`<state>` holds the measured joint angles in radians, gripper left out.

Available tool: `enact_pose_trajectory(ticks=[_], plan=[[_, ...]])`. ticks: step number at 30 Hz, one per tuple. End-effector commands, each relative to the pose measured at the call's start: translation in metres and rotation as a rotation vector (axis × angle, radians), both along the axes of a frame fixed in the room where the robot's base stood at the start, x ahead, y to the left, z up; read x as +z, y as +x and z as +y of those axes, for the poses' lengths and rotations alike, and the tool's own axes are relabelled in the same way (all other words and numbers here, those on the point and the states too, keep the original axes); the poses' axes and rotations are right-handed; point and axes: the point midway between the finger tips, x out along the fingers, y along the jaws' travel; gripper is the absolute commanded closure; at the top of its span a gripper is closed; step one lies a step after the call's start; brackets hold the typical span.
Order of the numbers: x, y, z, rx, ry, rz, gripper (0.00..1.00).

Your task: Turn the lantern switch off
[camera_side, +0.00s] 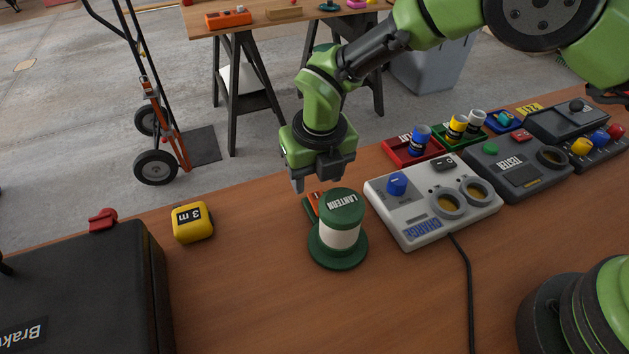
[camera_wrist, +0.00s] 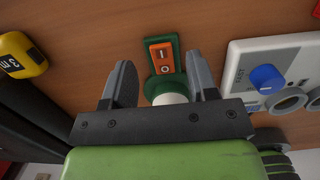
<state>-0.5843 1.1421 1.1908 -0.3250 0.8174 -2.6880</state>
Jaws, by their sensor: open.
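The green and white lantern (camera_side: 340,232) stands upright on the wooden workbench in the side view, with "LANTERN" on its green cap. Its orange rocker switch (camera_wrist: 161,58), marked "I" and "O", sits on a green plate (camera_wrist: 172,42) joined to the base; in the side view it is partly hidden behind the lantern's cap. My gripper (camera_side: 320,186) hangs just behind the lantern, above the switch side. In the wrist view my gripper (camera_wrist: 160,76) is open, its two fingers apart with the switch plate and the lantern's white body showing between them. Nothing is held.
A grey charger (camera_side: 420,220) with a blue knob stands right of the lantern, its cable running forward. A yellow tape measure (camera_side: 192,222) and a dark case (camera_side: 90,290) lie left. A tester (camera_side: 515,165) and red tray (camera_side: 410,154) are farther right.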

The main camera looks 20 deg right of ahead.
Motion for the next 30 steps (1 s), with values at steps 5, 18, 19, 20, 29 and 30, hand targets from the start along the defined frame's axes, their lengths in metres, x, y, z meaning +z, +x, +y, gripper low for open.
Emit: enact_pose_trajectory(ticks=[5, 18, 19, 20, 29, 30], plan=[[0.038, -0.004, 0.001, 0.001, 0.002, -0.004, 0.47], [0.066, -0.009, 0.0, 0.001, 0.0, 0.0, 0.47], [0.066, -0.009, 0.0, 0.002, 0.0, 0.0, 0.47], [0.066, -0.009, 0.0, 0.001, 0.0, 0.0, 0.47], [0.068, -0.008, -0.001, -0.015, 0.004, -0.002, 0.47], [0.072, -0.008, -0.003, -0.041, 0.01, -0.005, 0.47]])
